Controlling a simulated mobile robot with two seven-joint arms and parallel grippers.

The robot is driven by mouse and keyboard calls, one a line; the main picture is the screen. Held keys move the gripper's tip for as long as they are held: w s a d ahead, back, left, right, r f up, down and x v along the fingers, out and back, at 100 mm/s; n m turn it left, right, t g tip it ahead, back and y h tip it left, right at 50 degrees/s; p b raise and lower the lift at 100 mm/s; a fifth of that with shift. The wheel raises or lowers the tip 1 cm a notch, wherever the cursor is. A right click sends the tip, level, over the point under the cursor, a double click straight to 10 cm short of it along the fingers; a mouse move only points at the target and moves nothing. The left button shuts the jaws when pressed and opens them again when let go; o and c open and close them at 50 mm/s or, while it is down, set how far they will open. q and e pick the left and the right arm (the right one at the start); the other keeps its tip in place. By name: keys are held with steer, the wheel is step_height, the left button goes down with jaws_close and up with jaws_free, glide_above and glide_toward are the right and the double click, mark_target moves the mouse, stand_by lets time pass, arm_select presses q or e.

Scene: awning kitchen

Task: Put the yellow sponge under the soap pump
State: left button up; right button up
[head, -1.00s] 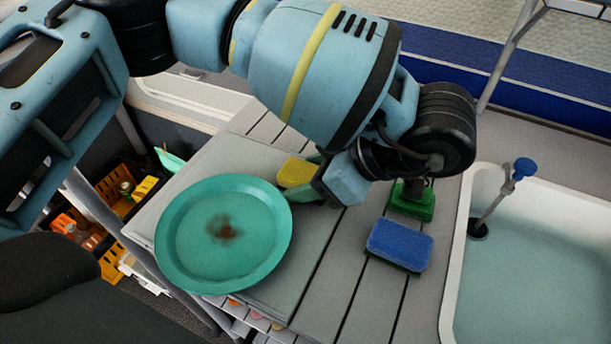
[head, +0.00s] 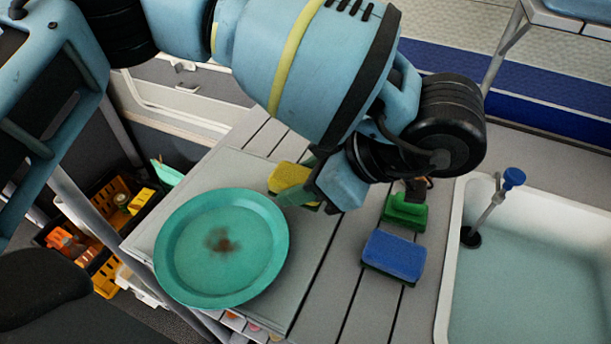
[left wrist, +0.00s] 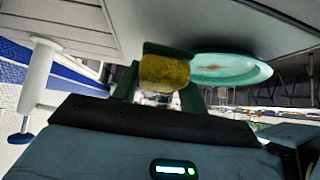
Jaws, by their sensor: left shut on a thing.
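The yellow sponge (head: 288,177), with a green underside, is between the fingers of my left gripper (head: 311,187). The gripper is shut on it just behind the green plate, close above the counter. The left wrist view shows the sponge (left wrist: 165,72) between the two green fingers. My right gripper is not in view.
A stained green plate (head: 180,266) lies on a grey board. A blue sponge (head: 393,253) and a green sponge (head: 405,211) lie on the slatted counter left of the white sink (head: 447,285). A dark object behind the green sponge is partly hidden by my arm.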

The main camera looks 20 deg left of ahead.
arm_select(q)
steer(key=s, duration=0.4)
steer(key=s+d+r, duration=0.1)
steer(key=s, duration=0.4)
steer(key=s+d, duration=0.1)
steer(key=s, duration=0.4)
steer(key=shift+d+r+p, duration=0.15)
steer(key=shift+d+p, duration=0.1)
steer(key=shift+p, duration=0.1)
steer(key=shift+s, duration=0.1)
steer(key=shift+s, duration=0.1)
